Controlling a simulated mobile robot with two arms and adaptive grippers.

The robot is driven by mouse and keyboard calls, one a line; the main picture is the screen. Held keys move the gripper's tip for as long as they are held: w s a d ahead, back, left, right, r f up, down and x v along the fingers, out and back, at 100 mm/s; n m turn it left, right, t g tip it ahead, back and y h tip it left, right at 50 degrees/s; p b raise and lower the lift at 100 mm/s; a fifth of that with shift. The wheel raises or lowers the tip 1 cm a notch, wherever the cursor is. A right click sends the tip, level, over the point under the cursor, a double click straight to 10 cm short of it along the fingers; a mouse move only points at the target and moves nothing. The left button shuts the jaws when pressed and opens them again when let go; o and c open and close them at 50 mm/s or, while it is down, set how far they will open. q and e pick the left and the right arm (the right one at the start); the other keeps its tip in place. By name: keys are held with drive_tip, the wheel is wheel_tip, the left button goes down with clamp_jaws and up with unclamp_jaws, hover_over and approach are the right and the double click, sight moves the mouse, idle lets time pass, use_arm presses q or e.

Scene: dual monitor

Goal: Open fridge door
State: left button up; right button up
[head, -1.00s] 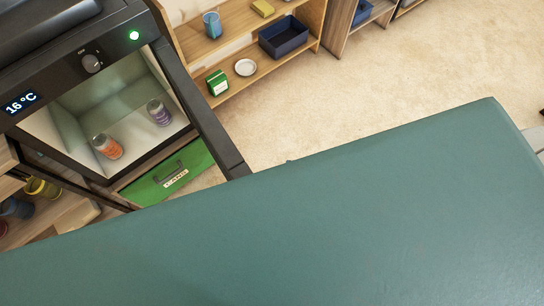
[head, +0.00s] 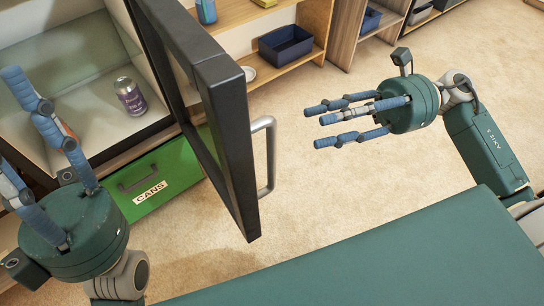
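The fridge (head: 92,115) is at the left in the head view, its lit white interior exposed. Its black-framed door (head: 228,135) stands swung out, seen nearly edge-on, with a grey bar handle (head: 270,160) on its outer side. My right gripper (head: 320,125) is to the right of the handle, apart from it, with its blue fingers extended, spread and empty. My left gripper (head: 14,120) is at the lower left, in front of the fridge opening, with its fingers apart and nothing visible between them. Its fingers hide part of the interior.
A purple can (head: 130,97) stands inside the fridge; an orange one is mostly hidden behind my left fingers. A green CANS drawer (head: 155,183) is below. Wooden shelves with a dark blue bin (head: 286,45) stand behind. The carpet (head: 335,190) right of the door is clear.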

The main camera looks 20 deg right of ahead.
sight(273, 148)
drive_tip(key=shift+n+g+h, duration=0.3)
drive_tip(key=shift+n, duration=0.1)
drive_tip(key=a, duration=0.3)
drive_tip(key=s+a, duration=0.1)
drive_tip(key=a, duration=0.2)
drive_tip(key=a+b, duration=0.1)
drive_tip(key=a, duration=0.3)
drive_tip(key=shift+s+f, duration=0.2)
drive_tip(key=shift+f, duration=0.1)
drive_tip(key=shift+c, duration=0.5)
clamp_jaws()
